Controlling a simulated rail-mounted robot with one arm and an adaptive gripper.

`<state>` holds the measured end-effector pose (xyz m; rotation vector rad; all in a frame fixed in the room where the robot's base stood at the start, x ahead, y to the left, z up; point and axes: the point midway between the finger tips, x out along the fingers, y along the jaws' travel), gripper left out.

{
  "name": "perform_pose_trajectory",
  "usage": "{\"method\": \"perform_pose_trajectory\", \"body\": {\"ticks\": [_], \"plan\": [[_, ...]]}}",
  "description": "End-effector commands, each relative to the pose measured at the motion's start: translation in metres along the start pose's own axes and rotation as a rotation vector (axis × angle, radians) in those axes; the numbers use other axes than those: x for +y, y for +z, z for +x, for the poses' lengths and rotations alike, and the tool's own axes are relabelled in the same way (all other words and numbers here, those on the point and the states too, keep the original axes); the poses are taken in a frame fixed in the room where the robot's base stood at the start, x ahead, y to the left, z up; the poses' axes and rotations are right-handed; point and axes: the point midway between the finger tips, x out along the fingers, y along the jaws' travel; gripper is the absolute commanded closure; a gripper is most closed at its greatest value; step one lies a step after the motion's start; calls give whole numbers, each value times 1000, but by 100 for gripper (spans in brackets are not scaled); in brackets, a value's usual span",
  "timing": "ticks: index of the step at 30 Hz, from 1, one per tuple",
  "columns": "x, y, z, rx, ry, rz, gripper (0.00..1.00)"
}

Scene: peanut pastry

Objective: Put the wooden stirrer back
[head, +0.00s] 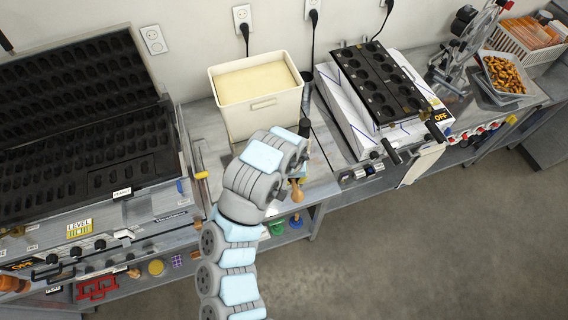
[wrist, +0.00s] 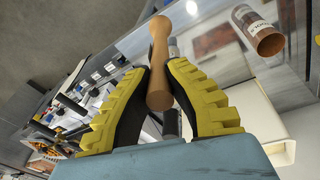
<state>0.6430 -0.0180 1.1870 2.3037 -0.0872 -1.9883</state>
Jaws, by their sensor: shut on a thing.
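The wooden stirrer (wrist: 159,60) is a smooth brown rod with a rounded end. In the wrist view my gripper (wrist: 160,80), with yellow and black fingers, is closed around it. In the head view the stirrer's end (head: 297,190) sticks out below my gripper (head: 298,175), over the front of the counter. My arm hides most of the gripper there. A brown cylinder with a white label (wrist: 265,38) shows at upper right in the wrist view, apart from the stirrer; its label is only partly readable.
A white tub of pale batter (head: 262,105) stands behind my arm. A large dark moulded press (head: 80,110) is open on the left. A black mould plate (head: 380,85) sits on a white machine to the right. A tray of peanut pastries (head: 505,73) is farther right.

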Motion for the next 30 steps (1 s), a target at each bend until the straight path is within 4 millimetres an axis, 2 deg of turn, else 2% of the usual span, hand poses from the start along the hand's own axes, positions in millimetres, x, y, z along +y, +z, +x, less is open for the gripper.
{"method": "perform_pose_trajectory", "body": {"ticks": [1, 5, 15, 21, 30], "plan": [[6, -10, 0, -3, -2, -9, 100], [4, -35, 1, -8, -12, -42, 100], [-24, -92, 9, -25, -32, -99, 100], [-41, -118, 20, -41, -41, -87, 100], [-52, -140, 36, -66, -46, 8, 100]]}}
